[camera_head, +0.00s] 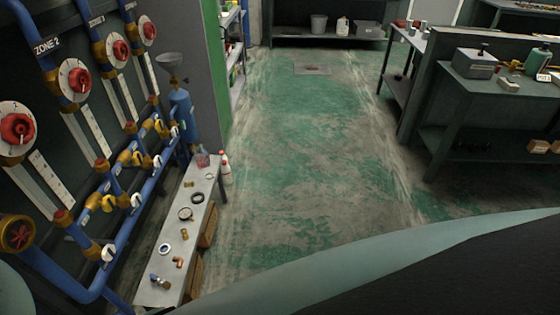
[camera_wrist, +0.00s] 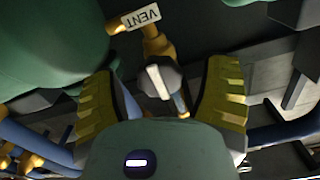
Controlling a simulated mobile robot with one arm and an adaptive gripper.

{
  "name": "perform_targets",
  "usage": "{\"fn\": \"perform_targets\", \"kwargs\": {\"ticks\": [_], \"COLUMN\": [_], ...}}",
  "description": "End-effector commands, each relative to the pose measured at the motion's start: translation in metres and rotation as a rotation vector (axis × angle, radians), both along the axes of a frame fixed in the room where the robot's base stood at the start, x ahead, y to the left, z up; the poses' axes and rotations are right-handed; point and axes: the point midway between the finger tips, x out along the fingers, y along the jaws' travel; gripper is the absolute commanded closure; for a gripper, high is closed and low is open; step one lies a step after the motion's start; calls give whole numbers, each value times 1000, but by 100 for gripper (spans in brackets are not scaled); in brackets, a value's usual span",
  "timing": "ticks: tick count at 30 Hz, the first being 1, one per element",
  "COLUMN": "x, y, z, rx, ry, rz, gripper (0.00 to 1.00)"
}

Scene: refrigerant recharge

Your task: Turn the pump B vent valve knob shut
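In the wrist view, a grey faceted knob (camera_wrist: 164,82) with a pale bar across its face sits on a brass-coloured fitting (camera_wrist: 157,42). A white tag (camera_wrist: 141,17) reading VENT, upside down in the picture, is beside that fitting. No pump letter is readable. My gripper (camera_wrist: 160,96) is open, with one yellow ribbed finger to the left of the knob and one to the right. Gaps show between the knob and both fingers. The knob's depth relative to the fingertips is hard to tell. My gripper is not visible in the head view.
A large green rounded body (camera_wrist: 45,45) fills the wrist view's upper left. Blue pipes (camera_wrist: 278,134) run nearby. In the head view, a pipe wall with red knobs (camera_head: 74,80) and a bench (camera_head: 199,220) with loose fittings stand left, workbenches (camera_head: 470,95) right, with clear floor between.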

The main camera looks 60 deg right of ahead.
Motion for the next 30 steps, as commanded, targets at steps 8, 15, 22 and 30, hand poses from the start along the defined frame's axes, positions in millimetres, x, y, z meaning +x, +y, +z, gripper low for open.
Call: {"fn": "perform_targets", "kwargs": {"ticks": [8, 15, 22, 30], "x": [0, 0, 0, 1], "y": [0, 0, 0, 0], "z": [0, 0, 0, 0], "rx": [0, 0, 1, 26], "ry": [0, 0, 0, 14], "rz": [1, 0, 0, -2], "gripper": [56, 80, 94, 95]}}
